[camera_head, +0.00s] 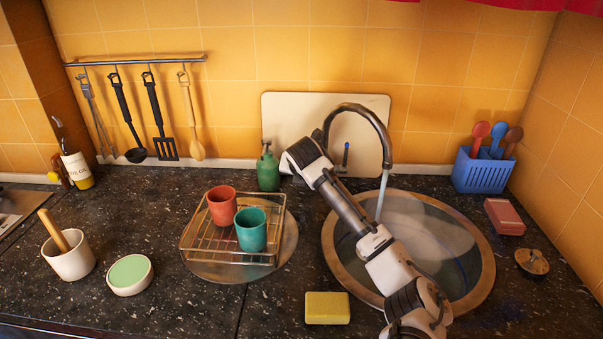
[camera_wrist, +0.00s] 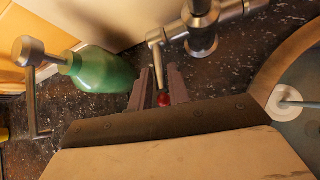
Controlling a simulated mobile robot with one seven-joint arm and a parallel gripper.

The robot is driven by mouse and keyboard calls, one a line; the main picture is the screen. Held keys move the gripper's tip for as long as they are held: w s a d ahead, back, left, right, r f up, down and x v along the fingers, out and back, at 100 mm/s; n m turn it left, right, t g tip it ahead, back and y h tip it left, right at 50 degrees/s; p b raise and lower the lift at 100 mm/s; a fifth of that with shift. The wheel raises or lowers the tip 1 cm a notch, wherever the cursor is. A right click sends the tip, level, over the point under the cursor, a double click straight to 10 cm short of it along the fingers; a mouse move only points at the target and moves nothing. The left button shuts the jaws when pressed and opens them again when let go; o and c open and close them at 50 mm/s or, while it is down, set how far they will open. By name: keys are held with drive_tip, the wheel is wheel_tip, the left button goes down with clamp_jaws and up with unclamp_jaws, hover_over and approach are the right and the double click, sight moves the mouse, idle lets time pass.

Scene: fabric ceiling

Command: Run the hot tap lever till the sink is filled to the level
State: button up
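The round sink (camera_head: 480,285) with a copper-coloured rim holds some water (camera_head: 430,235). My arm covers part of it, and I cannot make out a level mark. The curved tap (camera_head: 352,108) runs a thin stream (camera_head: 382,195) into the sink. The stream also shows in the wrist view (camera_wrist: 300,103). The hot tap lever (camera_wrist: 158,65), metal with a red tip, reaches down between my fingers. My gripper (camera_wrist: 160,85) is open around the lever, with gaps visible beside it; contact is unclear. The blue-tipped lever (camera_head: 345,155) stands at the tap's other side.
A green soap bottle (camera_head: 268,168) stands close to my gripper's left. A board (camera_head: 280,110) leans on the wall behind the tap. A rack (camera_head: 200,240) with two cups is left of the sink. A yellow sponge (camera_head: 327,308) lies in front.

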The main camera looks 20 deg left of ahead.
clamp_jaws()
drive_tip(key=shift+r+g+p, duration=0.3)
drive_tip(key=shift+r+p, duration=0.1)
drive_tip(key=shift+p, duration=0.6)
drive_tip(key=shift+w+f, duration=0.1)
drive_tip(key=shift+f, duration=0.1)
drive_tip(key=shift+o, duration=2.1)
unclamp_jaws()
drive_tip(key=b+v, duration=0.4)
drive_tip(key=v, duration=1)
